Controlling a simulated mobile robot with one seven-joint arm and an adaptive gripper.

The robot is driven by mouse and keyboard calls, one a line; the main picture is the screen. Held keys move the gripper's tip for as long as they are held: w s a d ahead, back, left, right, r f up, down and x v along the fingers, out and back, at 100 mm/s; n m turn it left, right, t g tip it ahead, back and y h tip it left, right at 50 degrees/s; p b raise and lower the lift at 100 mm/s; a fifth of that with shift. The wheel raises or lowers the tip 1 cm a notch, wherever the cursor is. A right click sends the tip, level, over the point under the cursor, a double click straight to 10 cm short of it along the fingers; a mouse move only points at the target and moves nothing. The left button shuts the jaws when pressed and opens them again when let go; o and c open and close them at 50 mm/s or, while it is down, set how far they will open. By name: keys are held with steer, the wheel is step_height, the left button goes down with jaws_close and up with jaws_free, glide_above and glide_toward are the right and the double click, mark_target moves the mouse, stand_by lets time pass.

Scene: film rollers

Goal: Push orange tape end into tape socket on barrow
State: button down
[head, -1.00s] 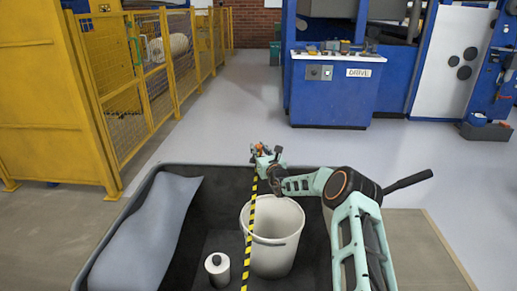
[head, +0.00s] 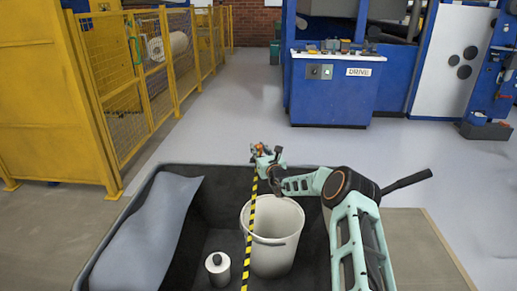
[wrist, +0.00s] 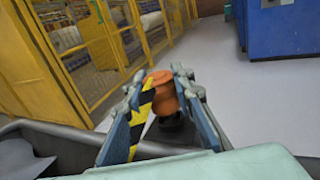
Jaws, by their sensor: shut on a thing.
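The orange tape end (wrist: 163,92) sits between the fingers of my gripper (wrist: 157,98) in the wrist view, and my gripper is shut on it. Yellow-and-black striped tape (wrist: 139,120) hangs from it. In the head view my gripper (head: 263,158) is at the far rim of the dark barrow (head: 212,166). The striped tape (head: 250,215) runs from there toward the near side, passing in front of the white bucket. A dark round part (wrist: 172,128) shows just below the orange end in the wrist view; I cannot tell whether they touch or whether it is the socket.
Inside the barrow are a white bucket (head: 271,245), a white roll or canister (head: 218,268) and a grey-blue sheet (head: 150,235). Yellow mesh fencing (head: 125,70) stands at left. A blue drive console (head: 335,95) stands beyond. Grey floor between is clear.

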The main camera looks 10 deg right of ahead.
steer(key=shift+f+b, duration=0.35)
steer(key=shift+f, duration=0.25)
steer(key=c, duration=1.6)
jaws_free()
steer(key=shift+r, duration=0.1)
